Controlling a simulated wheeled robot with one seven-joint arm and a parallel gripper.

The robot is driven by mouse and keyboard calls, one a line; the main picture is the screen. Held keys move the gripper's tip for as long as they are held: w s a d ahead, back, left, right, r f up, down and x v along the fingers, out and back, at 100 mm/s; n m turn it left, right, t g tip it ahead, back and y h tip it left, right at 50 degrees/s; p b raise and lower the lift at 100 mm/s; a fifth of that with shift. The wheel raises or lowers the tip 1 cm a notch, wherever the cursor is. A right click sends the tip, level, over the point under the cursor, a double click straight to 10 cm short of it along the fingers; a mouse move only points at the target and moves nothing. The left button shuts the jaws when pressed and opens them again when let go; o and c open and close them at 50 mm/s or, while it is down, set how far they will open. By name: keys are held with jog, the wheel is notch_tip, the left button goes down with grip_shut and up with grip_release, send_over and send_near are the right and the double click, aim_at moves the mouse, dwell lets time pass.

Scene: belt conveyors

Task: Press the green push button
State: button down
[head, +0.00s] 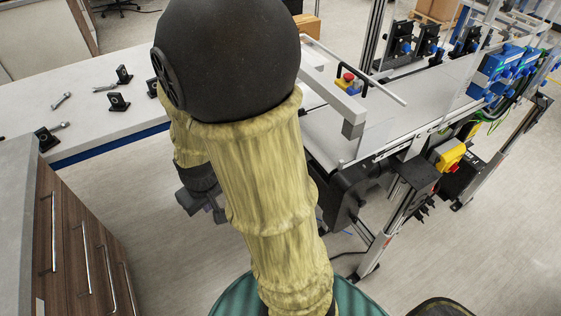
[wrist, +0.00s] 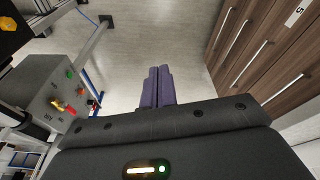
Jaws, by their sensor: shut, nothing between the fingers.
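In the wrist view, a grey control box (wrist: 48,92) stands at the left, with small coloured buttons on its face. A small green spot (wrist: 69,73) near its upper edge looks like the green push button. Red and yellow controls (wrist: 62,106) sit lower on the same face. My gripper (wrist: 158,78) has its purple fingers together and empty over the bare floor, to the right of the box and apart from it. In the head view my gripper (head: 212,210) is partly hidden behind my arm, and I cannot make out the green button there.
A belt conveyor (head: 420,95) runs to the right, with a yellow box with a red button (head: 448,155) on its side. A white table (head: 90,118) with small metal parts is at the left. A wooden drawer cabinet (head: 85,245) stands at the lower left. Floor between is clear.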

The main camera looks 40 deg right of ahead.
jog(key=w+d+f+n+h+b, duration=0.35)
jog(key=d+f+b, duration=0.45)
jog(key=f, duration=0.5)
jog(key=w+d+f+n+h+b, duration=0.2)
jog(key=w+d+f+h+b, duration=0.3)
jog(key=d+f, duration=0.7)
jog(key=w+d+n+t+h+b, duration=0.5)
jog(key=w+n+b, duration=0.4)
jog(key=n, duration=0.2)
jog(key=shift+d+r+t, duration=0.25)
jog(key=shift+d+t, duration=0.05)
jog(key=shift+t, duration=0.2)
jog(key=s+d, duration=0.2)
jog(key=d, duration=0.6)
jog(key=shift+d+b, duration=0.3)
jog(key=shift+b, duration=0.05)
jog(key=shift+d, duration=0.15)
jog(key=shift+s+d, duration=0.1)
jog(key=shift+d, duration=0.2)
